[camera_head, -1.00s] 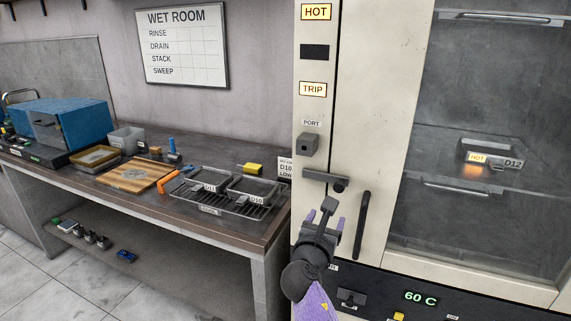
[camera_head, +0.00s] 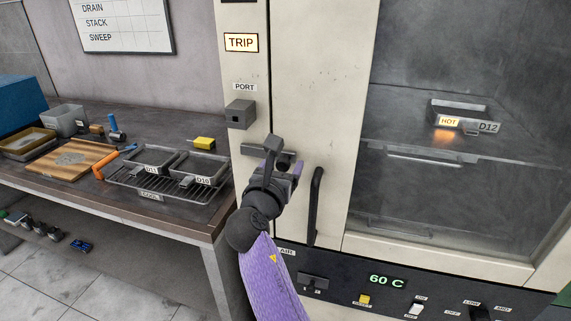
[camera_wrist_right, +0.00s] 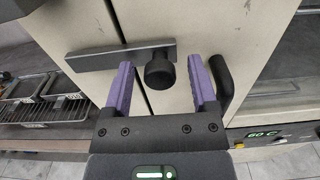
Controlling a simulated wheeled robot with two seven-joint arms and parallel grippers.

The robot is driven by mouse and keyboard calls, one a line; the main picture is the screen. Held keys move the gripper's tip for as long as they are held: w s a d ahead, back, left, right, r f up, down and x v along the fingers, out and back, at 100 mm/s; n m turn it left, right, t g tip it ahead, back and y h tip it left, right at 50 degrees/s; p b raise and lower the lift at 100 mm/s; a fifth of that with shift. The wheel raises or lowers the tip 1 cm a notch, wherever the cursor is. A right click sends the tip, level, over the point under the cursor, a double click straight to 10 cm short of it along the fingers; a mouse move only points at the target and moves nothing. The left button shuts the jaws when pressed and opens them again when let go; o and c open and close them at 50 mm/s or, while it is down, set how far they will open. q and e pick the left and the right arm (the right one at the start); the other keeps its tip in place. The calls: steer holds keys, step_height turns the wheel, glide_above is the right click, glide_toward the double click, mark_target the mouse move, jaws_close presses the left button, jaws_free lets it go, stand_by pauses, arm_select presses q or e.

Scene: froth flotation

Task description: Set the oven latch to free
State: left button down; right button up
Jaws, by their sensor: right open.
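The oven latch is a dark grey bar (camera_head: 255,150) lying across the seam between the oven's cream frame and its door (camera_head: 315,90). In the right wrist view the latch bar (camera_wrist_right: 105,58) runs nearly level, with a round black knob (camera_wrist_right: 159,72) at its right end. My right gripper (camera_head: 282,168) is at the latch. In the wrist view its purple fingers (camera_wrist_right: 164,75) are open, one on each side of the knob, with gaps visible. The gripper partly hides the knob in the head view. My left gripper is not in view.
A black vertical door handle (camera_head: 316,207) is just right of my right gripper. A grey port box (camera_head: 240,114) sits above the latch. The control panel (camera_head: 345,283) is below. A bench (camera_head: 200,222) with a rack and trays stands at left.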

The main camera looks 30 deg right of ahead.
jaws_close()
stand_by(0.8)
stand_by(0.5)
